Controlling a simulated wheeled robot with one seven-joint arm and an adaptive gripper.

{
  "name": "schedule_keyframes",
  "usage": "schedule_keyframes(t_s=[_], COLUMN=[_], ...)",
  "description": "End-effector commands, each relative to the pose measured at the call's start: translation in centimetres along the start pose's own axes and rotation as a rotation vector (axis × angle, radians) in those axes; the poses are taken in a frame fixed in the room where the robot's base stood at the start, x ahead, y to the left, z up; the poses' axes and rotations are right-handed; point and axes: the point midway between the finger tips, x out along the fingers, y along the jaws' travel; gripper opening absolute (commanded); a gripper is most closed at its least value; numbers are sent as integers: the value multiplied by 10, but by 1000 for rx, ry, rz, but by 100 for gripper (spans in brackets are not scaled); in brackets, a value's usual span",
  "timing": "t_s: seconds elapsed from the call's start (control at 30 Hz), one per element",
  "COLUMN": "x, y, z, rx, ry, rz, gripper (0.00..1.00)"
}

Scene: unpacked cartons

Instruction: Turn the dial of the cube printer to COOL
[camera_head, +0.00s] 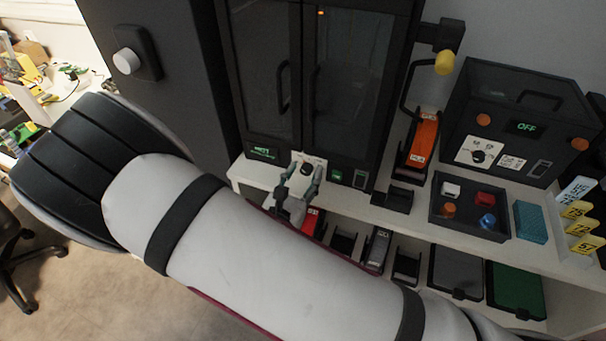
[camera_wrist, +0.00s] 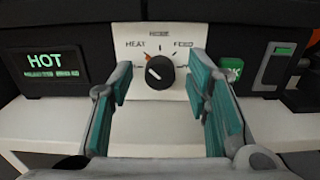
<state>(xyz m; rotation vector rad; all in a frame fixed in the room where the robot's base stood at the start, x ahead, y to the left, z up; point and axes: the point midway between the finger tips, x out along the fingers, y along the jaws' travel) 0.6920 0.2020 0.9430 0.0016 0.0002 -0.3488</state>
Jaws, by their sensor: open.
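The cube printer (camera_head: 310,75) is a dark cabinet with two glass doors on a white shelf. In the wrist view its black dial (camera_wrist: 160,73) sits on a white plate (camera_wrist: 186,44) with HEAT at left and FEED at right. The dial's white mark is on its left side, tilted to the upper left. No COOL label is readable. The display (camera_wrist: 45,65) left of the plate reads HOT in green. My gripper (camera_wrist: 163,88) is open, with one teal-padded finger on each side of the dial and a gap to both. The head view shows my gripper (camera_head: 301,172) at the printer's front.
A green button (camera_wrist: 231,68) and a slotted panel (camera_wrist: 274,66) are right of the plate. Farther right stand an orange unit (camera_head: 423,138), a tray (camera_head: 468,228) of coloured pieces, and another dark box (camera_head: 520,110) showing OFF. Devices fill the lower shelf.

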Motion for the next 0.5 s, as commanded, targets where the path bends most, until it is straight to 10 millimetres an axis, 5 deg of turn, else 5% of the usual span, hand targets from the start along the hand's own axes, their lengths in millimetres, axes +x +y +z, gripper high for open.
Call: schedule_keyframes(t_s=[0.13,0.33,0.5], x=[0,0,0], y=[0,0,0], z=[0,0,0], rx=[0,0,-3], ry=[0,0,0], rz=[0,0,0], gripper=[42,0,0])
